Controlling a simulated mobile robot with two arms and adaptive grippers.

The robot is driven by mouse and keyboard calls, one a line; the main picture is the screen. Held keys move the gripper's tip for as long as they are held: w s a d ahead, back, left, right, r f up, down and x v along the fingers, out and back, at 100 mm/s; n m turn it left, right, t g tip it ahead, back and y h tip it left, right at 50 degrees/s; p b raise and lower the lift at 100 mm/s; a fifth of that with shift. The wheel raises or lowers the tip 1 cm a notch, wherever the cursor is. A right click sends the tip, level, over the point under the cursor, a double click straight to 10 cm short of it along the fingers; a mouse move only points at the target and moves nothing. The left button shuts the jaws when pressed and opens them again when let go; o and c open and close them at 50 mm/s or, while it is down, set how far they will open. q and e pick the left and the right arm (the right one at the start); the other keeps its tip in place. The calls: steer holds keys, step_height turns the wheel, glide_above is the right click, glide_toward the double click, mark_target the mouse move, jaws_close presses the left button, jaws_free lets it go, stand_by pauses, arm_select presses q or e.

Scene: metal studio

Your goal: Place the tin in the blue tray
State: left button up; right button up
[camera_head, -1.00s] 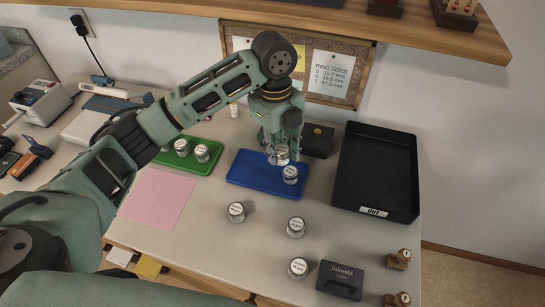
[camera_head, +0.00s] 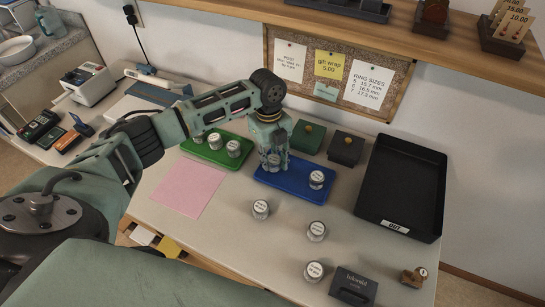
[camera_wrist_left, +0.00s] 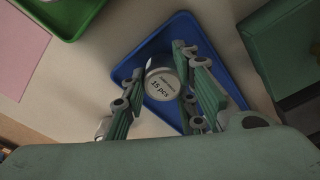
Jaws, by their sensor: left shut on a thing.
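The blue tray (camera_head: 290,189) lies in the middle of the bench; it also shows in the wrist view (camera_wrist_left: 147,52). My left gripper (camera_head: 272,163) is low over its left part, shut on a round tin with a pale lid. In the wrist view the tin (camera_wrist_left: 163,86) shows between the fingers of my left gripper (camera_wrist_left: 163,92), its lid marked "15 pcs". I cannot tell whether its base touches the tray. A second tin (camera_head: 316,179) stands on the tray's right part. My right gripper is out of view.
Loose tins (camera_head: 261,209) stand in front of the blue tray. A black OUT tray (camera_head: 402,185) is at the right. A pink sheet (camera_head: 188,187) lies at the left front.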

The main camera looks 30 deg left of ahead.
mark_target(271, 157)
arm_select(q)
steer(key=shift+f, duration=0.1)
steer(key=o, duration=1.1)
steer(key=shift+f, duration=0.1)
steer(key=shift+o, duration=0.2)
steer(key=r, duration=0.5)
steer(key=r+b, duration=0.1)
steer(key=r, duration=0.2)
steer(key=shift+w+a, duration=0.3)
steer(key=shift+f, duration=0.1)
